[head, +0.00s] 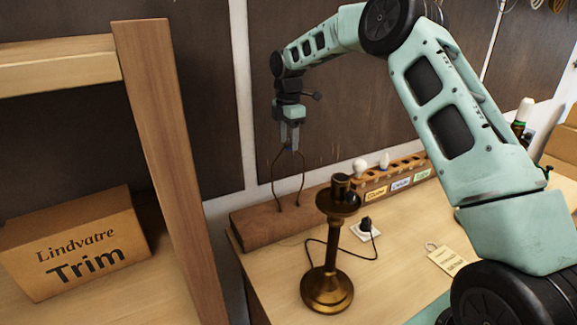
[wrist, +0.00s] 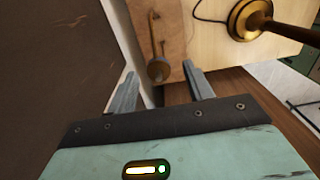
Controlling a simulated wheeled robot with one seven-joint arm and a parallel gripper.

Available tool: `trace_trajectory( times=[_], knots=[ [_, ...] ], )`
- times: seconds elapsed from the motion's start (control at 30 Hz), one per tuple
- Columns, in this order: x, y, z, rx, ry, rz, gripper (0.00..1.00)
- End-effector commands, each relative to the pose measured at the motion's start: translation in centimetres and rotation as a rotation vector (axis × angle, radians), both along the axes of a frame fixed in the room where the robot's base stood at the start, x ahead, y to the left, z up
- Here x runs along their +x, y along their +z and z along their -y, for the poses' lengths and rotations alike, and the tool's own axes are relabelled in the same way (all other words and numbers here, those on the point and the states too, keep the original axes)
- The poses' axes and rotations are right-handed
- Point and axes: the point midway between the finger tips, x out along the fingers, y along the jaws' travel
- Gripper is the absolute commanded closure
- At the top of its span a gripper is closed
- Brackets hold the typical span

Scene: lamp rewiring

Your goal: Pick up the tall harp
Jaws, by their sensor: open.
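The tall harp (head: 302,177) is a thin, dark wire loop standing upright in a brown wooden block (head: 252,230) at the back left of the workbench. My gripper (head: 289,149) points down directly above the harp, its fingertips at about the height of the harp's top. In the wrist view the harp (wrist: 153,38) is seen from above as a thin brass rod with a round knob. The knob lies between and just beyond the spread fingers of my gripper (wrist: 162,82). The fingers are open, and I cannot tell whether they touch the harp.
A brass lamp stand (head: 333,240) with a black cord stands right of the block. A shelf post (head: 170,150) and a cardboard box (head: 75,245) are at the left.

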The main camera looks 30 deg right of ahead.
Motion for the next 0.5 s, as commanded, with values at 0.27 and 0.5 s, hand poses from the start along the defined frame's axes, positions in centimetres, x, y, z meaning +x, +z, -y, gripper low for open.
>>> trace_trajectory(
  times=[0.27, 0.5],
  knots=[
    [0.0, -2.0, 0.1, 0.001, -0.001, -0.004, 0.49],
    [0.1, -5.0, 0.1, 0.0, 0.0, -0.001, 0.49]
  ],
)
